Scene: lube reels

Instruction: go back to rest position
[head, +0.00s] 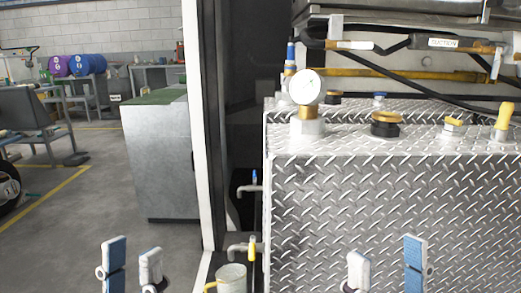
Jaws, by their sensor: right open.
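My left gripper (132,268) is at the bottom left of the head view, in front of the grey floor. Its two blue-and-white fingers stand apart with nothing between them. My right gripper (387,268) is at the bottom right, in front of the diamond-plate tank (390,205). Its fingers are spread wide and hold nothing. The lower parts of both grippers are cut off by the frame edge.
On the tank stand a pressure gauge (306,87), a black-and-gold cap (385,124) and yellow-topped fittings. Taps (245,248) and a pale bucket (231,277) are left of it. A white door post (198,140) and grey cabinet (160,160) stand further left. Open floor (95,215) lies beyond.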

